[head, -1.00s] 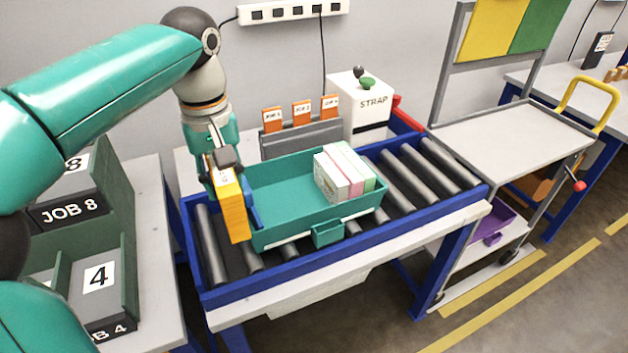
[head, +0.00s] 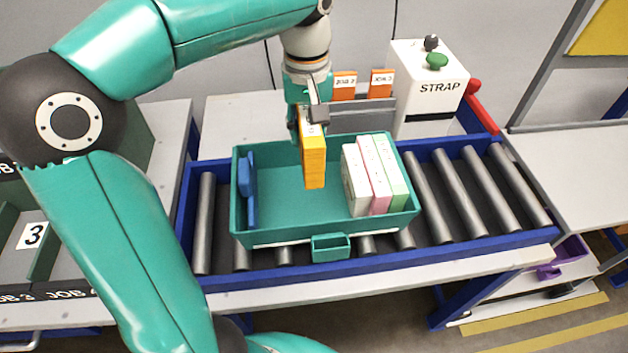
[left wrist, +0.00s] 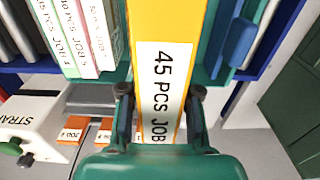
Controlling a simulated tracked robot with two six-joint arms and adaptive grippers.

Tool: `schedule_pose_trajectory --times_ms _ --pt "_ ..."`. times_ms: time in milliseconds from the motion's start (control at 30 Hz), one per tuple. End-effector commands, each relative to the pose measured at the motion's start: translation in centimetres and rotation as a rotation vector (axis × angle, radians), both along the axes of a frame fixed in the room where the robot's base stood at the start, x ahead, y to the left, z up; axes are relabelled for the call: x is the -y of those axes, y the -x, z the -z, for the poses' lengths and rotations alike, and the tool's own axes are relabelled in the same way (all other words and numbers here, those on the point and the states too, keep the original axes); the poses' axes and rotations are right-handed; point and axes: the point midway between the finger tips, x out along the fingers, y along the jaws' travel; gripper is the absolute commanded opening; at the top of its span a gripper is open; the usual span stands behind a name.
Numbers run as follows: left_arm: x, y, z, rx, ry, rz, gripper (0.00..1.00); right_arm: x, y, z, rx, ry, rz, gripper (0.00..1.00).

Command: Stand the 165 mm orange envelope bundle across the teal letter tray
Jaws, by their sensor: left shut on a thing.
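The orange envelope bundle (head: 314,165) hangs upright over the teal letter tray (head: 285,240), between the tray's left end and the bundles at its right. My left gripper (head: 309,112) is shut on its upper end. In the left wrist view the bundle (left wrist: 155,35) shows a white label reading "45 PCS JOB" between the fingers of my left gripper (left wrist: 160,105). Whether its lower end touches the tray floor I cannot tell. White, pink and green bundles (head: 373,175) stand side by side in the tray's right part. My right gripper is not in view.
The tray sits on a roller conveyor with blue side rails (head: 400,270). A blue plate (head: 248,188) stands inside the tray's left end. Behind are a white STRAP box (head: 428,85) and orange job cards (head: 381,83) in a grey holder. The tray floor left of the bundle is bare.

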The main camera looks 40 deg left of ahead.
Motion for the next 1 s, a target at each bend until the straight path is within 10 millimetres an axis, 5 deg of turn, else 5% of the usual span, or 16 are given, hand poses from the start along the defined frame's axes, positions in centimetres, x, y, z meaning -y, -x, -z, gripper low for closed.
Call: schedule_pose_trajectory --times_ms 300,833,1000 --pt "0.2 -0.2 8.1 -0.005 0.0 0.007 0.0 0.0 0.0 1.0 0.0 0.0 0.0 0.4" --pt "0.3 -0.3 13.8 -0.004 0.0 0.01 0.0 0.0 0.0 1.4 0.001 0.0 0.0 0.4" --pt "0.3 -0.4 14.2 0.001 -0.001 0.01 0.0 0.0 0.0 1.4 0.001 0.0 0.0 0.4"
